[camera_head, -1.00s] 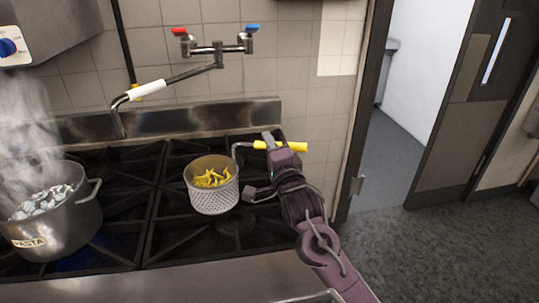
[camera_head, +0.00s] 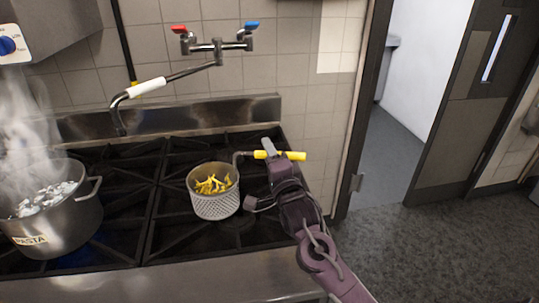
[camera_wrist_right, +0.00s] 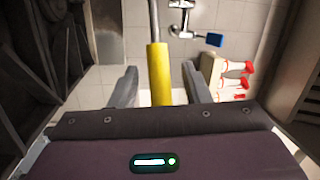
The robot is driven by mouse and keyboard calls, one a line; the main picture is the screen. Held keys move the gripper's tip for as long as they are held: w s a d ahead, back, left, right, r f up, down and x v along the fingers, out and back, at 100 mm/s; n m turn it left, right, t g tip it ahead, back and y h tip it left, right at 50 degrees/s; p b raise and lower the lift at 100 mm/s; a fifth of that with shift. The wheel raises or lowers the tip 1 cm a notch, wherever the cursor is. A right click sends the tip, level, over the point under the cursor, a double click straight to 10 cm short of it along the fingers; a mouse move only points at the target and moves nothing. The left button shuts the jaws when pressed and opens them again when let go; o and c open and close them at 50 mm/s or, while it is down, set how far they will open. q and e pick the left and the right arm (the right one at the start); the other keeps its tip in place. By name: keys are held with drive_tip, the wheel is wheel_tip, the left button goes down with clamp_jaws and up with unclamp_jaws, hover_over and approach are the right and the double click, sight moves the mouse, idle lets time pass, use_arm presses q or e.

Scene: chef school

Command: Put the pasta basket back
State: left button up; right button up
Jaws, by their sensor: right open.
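The pasta basket (camera_head: 216,205) is a perforated metal basket with yellow pasta in it. It stands on the stove grate in the head view. Its yellow handle (camera_head: 290,156) sticks out to the right on a bent metal rod. My right gripper (camera_head: 258,180) is at the handle and open. In the right wrist view the handle (camera_wrist_right: 159,75) runs between the two open fingers (camera_wrist_right: 160,88), with gaps on both sides. A steaming steel pot (camera_head: 60,218) labelled PASTA stands on the stove at the left. My left gripper is not in view.
A pot-filler tap (camera_head: 180,75) with red and blue knobs reaches out from the tiled wall above the stove (camera_head: 130,175). A steel backsplash (camera_head: 180,119) runs behind the grates. An open doorway is at the right.

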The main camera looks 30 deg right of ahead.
drive_tip(key=shift+r, duration=0.1)
drive_tip(key=s+a+f+b, duration=0.1)
drive_tip(key=s+b, duration=0.2)
drive_tip(key=s, duration=0.8)
drive_tip(key=shift+s+a+f+b, duration=0.3)
drive_tip(key=shift+s, duration=0.1)
drive_tip(key=shift+f, duration=0.1)
